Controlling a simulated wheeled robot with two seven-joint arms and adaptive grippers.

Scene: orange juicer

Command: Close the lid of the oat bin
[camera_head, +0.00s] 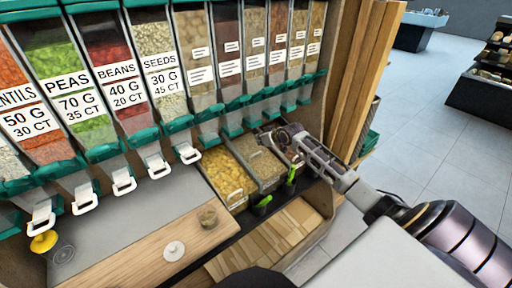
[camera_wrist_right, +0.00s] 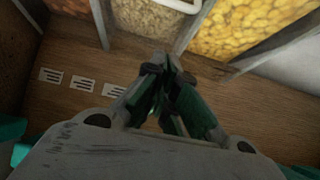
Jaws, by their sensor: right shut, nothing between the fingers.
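Open-topped bins stand in a row under the dispensers. The middle bin of pale flakes, which looks like the oat bin (camera_head: 262,166), also shows in the right wrist view (camera_wrist_right: 147,17). I see no lid over its contents, and I cannot make out a raised lid clearly. My right gripper (camera_head: 265,133) is at the back of the bins, below the dispensers. In the right wrist view its fingertips (camera_wrist_right: 163,68) are together and empty, above a wooden surface just beyond the bins' edge. My left gripper is not in view.
A bin of yellow flakes (camera_head: 229,177) stands left of the oats. Teal-edged dispensers (camera_head: 205,110) hang close above the bins. Two black holders with green handles (camera_head: 291,175) are at the front. A small jar (camera_head: 207,217) and a white disc (camera_head: 174,251) lie on the counter.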

